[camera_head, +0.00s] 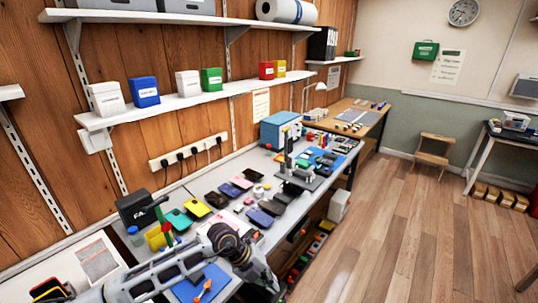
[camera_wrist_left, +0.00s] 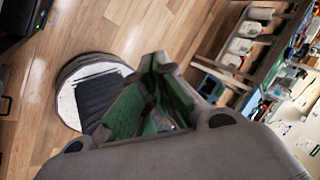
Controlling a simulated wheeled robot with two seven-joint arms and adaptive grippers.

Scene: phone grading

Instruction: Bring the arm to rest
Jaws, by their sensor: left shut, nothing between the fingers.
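My left arm (camera_head: 165,272) comes in from the lower left of the head view, over the near end of the workbench, and bends downward at the bench's front edge. My left gripper (camera_head: 270,285) is low at that edge, small and hard to make out in the head view. In the left wrist view, my left gripper (camera_wrist_left: 157,72) points out over the wooden floor. Its green-lined fingers are shut with nothing between them. My right gripper is in neither view.
The workbench (camera_head: 178,190) holds several phones, coloured cases and a blue box (camera_head: 280,130). A blue mat (camera_head: 205,284) lies beside my arm. Bins stand below the bench. The wooden floor (camera_head: 400,220) to the right is clear up to a stool (camera_head: 434,150).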

